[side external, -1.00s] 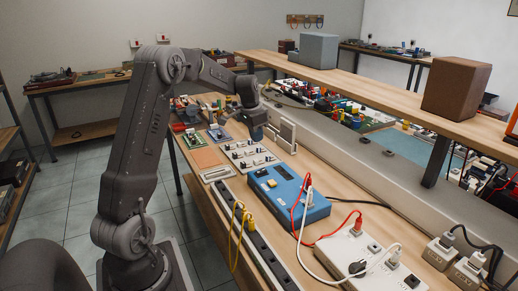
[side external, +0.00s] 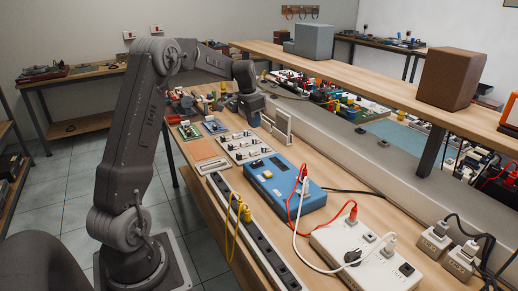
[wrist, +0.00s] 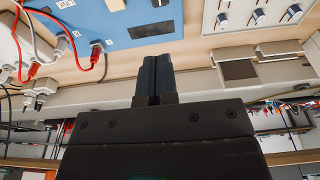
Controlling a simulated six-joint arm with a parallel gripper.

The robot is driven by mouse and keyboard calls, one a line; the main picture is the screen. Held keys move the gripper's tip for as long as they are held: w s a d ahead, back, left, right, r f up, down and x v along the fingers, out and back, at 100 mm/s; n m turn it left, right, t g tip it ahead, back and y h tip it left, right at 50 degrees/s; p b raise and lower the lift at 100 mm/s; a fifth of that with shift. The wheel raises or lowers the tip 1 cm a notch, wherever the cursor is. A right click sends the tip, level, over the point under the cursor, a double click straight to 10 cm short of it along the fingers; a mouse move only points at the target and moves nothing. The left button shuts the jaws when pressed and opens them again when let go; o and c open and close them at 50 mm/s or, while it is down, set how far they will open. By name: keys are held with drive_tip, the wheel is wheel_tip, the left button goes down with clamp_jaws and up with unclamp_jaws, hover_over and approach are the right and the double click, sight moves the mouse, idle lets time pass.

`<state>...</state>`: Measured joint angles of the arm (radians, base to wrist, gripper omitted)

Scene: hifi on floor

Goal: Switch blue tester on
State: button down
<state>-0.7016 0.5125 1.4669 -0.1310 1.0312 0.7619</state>
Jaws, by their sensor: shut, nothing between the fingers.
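The blue tester (side external: 288,186) lies on the wooden bench in the side view, with a dark display and a small yellow part on its top. Red and white leads plug into its right end. My gripper (side external: 256,122) is shut and empty, above the bench beyond the tester's far end. In the wrist view its fingers (wrist: 155,62) are together, apart from the tester. Whether the tester is on cannot be told.
A white switch panel (side external: 247,147) lies beyond the tester. A black power strip (side external: 248,226) runs along the front edge, and a white socket box (side external: 365,250) stands nearer. A raised shelf (side external: 390,95) runs behind. Leads loop over the bench.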

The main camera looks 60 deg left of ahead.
sight(258, 162)
drive_tip(key=f, duration=0.4)
drive_tip(key=w+f, duration=0.1)
drive_tip(key=f, duration=0.4)
drive_tip(key=w+f, duration=0.1)
drive_tip(key=f, duration=0.3)
drive_tip(key=shift+w+f, duration=0.25)
drive_tip(key=shift+f, duration=0.15)
drive_tip(key=shift+f, duration=0.35)
drive_tip(key=shift+s+r, duration=0.25)
drive_tip(key=shift+s, duration=0.5)
drive_tip(key=shift+w+r, duration=0.1)
